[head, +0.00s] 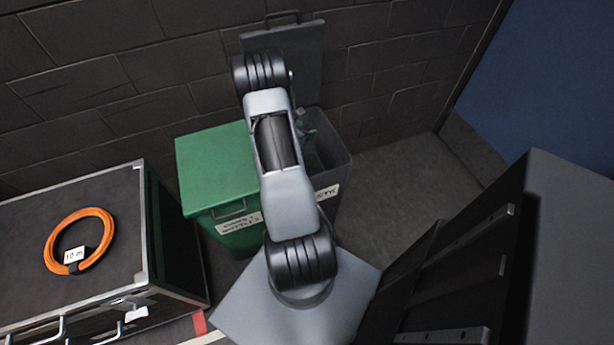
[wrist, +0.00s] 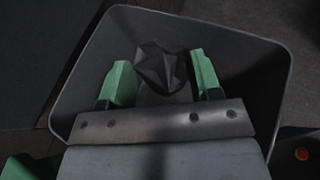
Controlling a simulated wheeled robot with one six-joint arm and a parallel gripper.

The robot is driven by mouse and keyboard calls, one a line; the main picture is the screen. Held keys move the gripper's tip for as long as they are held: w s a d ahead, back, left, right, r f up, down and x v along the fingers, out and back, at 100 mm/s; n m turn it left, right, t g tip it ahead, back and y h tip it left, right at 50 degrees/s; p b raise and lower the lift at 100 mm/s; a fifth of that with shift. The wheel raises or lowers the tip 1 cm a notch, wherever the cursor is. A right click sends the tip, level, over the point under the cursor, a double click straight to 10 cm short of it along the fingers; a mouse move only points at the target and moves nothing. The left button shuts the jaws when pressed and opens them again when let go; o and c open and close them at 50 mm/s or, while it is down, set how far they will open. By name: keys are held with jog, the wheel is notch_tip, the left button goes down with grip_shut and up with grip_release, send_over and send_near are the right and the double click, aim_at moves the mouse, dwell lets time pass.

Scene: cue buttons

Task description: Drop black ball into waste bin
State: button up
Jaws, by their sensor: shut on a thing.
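The black ball (wrist: 160,66) is a dark, crumpled, faceted lump in the wrist view. My gripper (wrist: 163,78) has green fingers, one on each side of the ball, and is shut on it. The waste bin (wrist: 85,80) is a dark grey, open-topped bin; its rim surrounds the ball and fingers in the wrist view. In the head view the waste bin (head: 338,178) stands with its lid (head: 305,60) raised towards the wall. My gripper (head: 306,132) shows only partly there, at the bin's opening, behind my arm. The ball cannot be made out in the head view.
A green bin (head: 212,165) with a shut lid and a label stands left of the waste bin. A black case (head: 110,210) with an orange cable coil (head: 52,240) is at the left. A dark cabinet (head: 575,230) stands at the right. Floor (head: 395,170) is clear right of the bin.

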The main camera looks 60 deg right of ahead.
jog(key=o, duration=1)
jog(key=p+v, duration=0.1)
jog(key=v, duration=1.3)
jog(key=shift+s, duration=0.15)
jog(key=shift+d, duration=0.1)
